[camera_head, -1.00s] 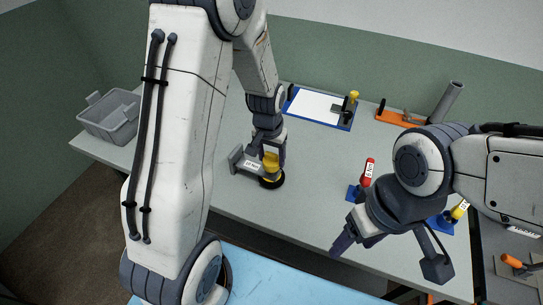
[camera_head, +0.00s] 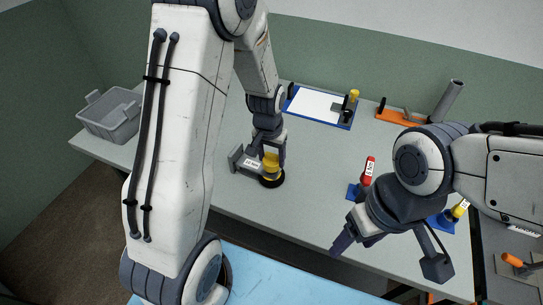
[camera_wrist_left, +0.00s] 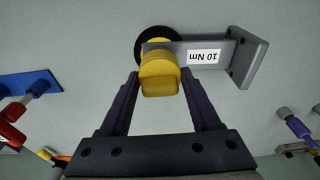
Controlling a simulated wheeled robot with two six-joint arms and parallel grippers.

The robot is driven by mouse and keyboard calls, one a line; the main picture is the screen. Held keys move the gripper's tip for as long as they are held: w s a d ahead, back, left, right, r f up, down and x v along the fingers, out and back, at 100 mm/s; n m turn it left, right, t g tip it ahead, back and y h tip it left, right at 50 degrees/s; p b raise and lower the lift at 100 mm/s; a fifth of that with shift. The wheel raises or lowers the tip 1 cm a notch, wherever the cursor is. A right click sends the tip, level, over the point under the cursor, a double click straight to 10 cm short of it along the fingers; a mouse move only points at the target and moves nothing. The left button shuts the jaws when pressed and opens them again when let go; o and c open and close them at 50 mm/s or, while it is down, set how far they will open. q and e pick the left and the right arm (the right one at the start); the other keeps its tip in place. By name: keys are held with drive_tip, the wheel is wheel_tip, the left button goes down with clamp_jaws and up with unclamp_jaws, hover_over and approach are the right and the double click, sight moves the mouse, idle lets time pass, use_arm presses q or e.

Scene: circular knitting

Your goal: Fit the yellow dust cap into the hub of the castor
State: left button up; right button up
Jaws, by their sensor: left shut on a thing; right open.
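The yellow dust cap (camera_head: 271,160) is between the fingers of my left gripper (camera_head: 268,152), which is shut on it. In the left wrist view the cap (camera_wrist_left: 160,76) sits between the two fingertips, in front of the castor. The castor's black wheel (camera_head: 273,183) with its yellow hub lies below the cap; the wheel also shows in the left wrist view (camera_wrist_left: 140,42). The cap overlaps the hub there, so I cannot tell whether it is seated in it. My right gripper (camera_head: 358,243) is open and empty, over the front of the table.
A grey bracket (camera_wrist_left: 245,62) labelled 10 Nm stands beside the castor. A red-handled tool (camera_head: 367,170) on a blue base stands to the right. A grey bin (camera_head: 110,117), a blue-edged board (camera_head: 318,106) and an orange stand (camera_head: 399,118) are further back.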

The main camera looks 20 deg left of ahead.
sight(270, 163)
use_arm(q)
drive_tip(key=shift+f+b, duration=0.85)
drive_tip(key=shift+f, duration=0.5)
drive_tip(key=o, duration=1.4)
drive_tip(key=shift+r, duration=0.1)
drive_tip(key=r, duration=0.7)
drive_tip(key=s+r, duration=0.1)
drive_tip(key=r, duration=0.2)
drive_tip(key=shift+s+r, duration=0.1)
drive_tip(key=shift+r, duration=0.1)
